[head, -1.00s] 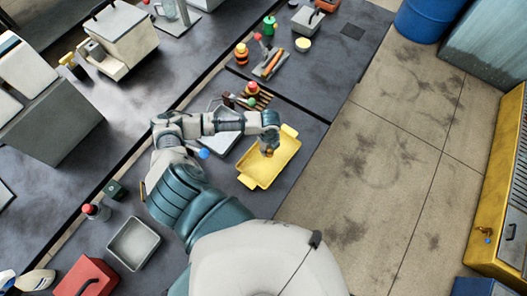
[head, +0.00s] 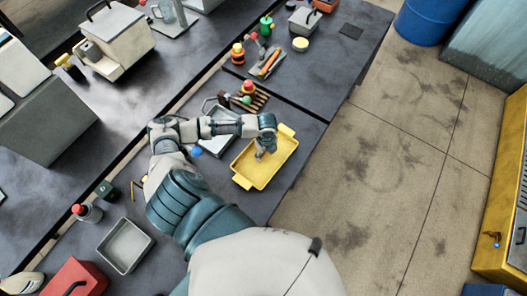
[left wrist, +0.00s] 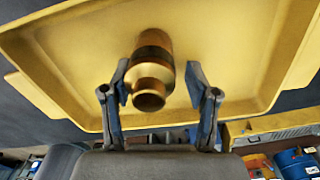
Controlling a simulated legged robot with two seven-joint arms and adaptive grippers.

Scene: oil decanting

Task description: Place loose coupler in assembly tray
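The yellow tray (head: 275,173) lies on the dark bench near its front edge, and it fills most of the left wrist view (left wrist: 70,50). My left gripper (head: 262,155) points down over the tray's left part. In the left wrist view its fingers (left wrist: 156,88) are spread, one on each side of a brass coupler (left wrist: 152,72). Small gaps show between the coupler and both fingers. The coupler is inside the tray's outline; its exact contact with the floor is hard to tell. In the head view I cannot make the coupler out. My right gripper is not in view.
A grey tray (head: 218,132) lies behind my left forearm. A wooden rack (head: 257,98) with coloured knobs stands beyond it. An empty grey bin (head: 124,246) and a red box (head: 75,279) are at lower left. Open floor lies right of the bench.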

